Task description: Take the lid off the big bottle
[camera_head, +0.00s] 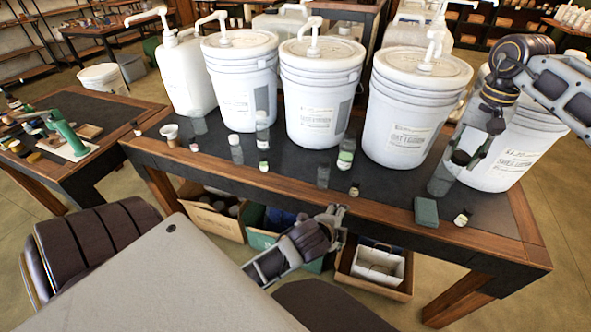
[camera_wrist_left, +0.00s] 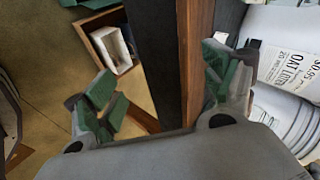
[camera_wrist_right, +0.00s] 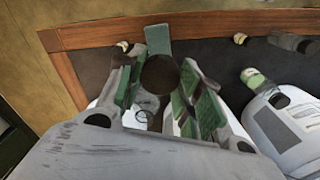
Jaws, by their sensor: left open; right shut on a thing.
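The big bottle (camera_head: 441,179) is a clear grey bottle near the right end of the black-topped table, in front of a white bucket. Its dark round lid (camera_head: 460,158) shows at its top; I cannot tell whether there is a gap between them. My right gripper (camera_head: 476,157) reaches down from the right and is shut on the lid. In the right wrist view the lid (camera_wrist_right: 160,75) sits between the green-padded fingers and hides most of the bottle. My left gripper (camera_head: 336,222) is open and empty in front of the table's front edge, its fingers wide apart in the left wrist view (camera_wrist_left: 160,85).
Several white pump buckets (camera_head: 320,100) line the back of the table. A green-grey block (camera_head: 426,212) and a small bottle (camera_head: 462,218) stand near the front right. Open boxes (camera_head: 376,266) lie below.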

